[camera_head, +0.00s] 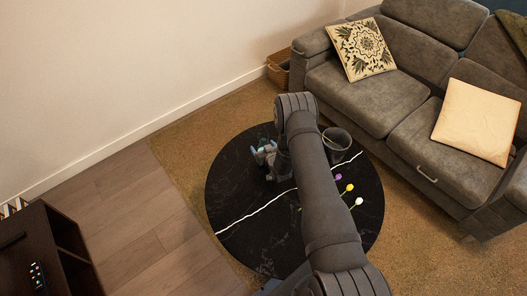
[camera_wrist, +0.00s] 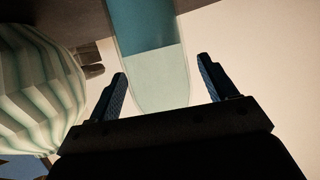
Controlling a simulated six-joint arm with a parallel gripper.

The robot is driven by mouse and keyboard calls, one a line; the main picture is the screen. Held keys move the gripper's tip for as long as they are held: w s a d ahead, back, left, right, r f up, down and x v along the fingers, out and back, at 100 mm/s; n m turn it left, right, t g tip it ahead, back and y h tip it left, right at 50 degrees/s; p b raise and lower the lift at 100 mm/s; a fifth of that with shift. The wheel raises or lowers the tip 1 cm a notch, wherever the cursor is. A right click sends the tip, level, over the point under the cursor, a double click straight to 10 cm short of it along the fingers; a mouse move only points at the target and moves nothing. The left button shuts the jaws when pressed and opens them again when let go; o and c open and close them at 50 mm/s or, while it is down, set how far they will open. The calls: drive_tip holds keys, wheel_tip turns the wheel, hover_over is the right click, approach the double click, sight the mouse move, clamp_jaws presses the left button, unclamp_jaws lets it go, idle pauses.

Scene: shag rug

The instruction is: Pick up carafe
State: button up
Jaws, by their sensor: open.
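A smooth glassy vessel, teal above and pale green below with a rounded end, shows in the wrist view (camera_wrist: 152,70); it looks like the carafe, though its top is cut off by the frame. My gripper (camera_wrist: 162,66) is open, with one blue finger on each side of it. I cannot tell whether either finger touches it. In the head view, small pale-teal shapes (camera_head: 264,150) sit near the gripper end of my arm on the round black table (camera_head: 235,185). My arm hides part of that area, and the carafe cannot be told apart there.
A ribbed pale-green vessel (camera_wrist: 40,88) stands close beside my left finger in the wrist view. A dark pot (camera_head: 336,145) and purple, yellow and white tulips (camera_head: 349,188) are on the table, right of my arm. A grey sofa (camera_head: 375,100) stands at the right.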

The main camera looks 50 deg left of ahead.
sight(264, 134)
drive_tip(key=shift+c, duration=0.5)
drive_tip(key=c, duration=1.3)
drive_tip(key=shift+r, duration=0.1)
wheel_tip(264, 134, up, 9)
drive_tip(key=shift+r, duration=0.1)
drive_tip(key=w+d+m+t, duration=0.1)
drive_tip(key=w+d+m, duration=0.2)
drive_tip(key=w, duration=0.6)
drive_tip(key=shift+r+m, duration=0.25)
drive_tip(key=shift+m, duration=0.85)
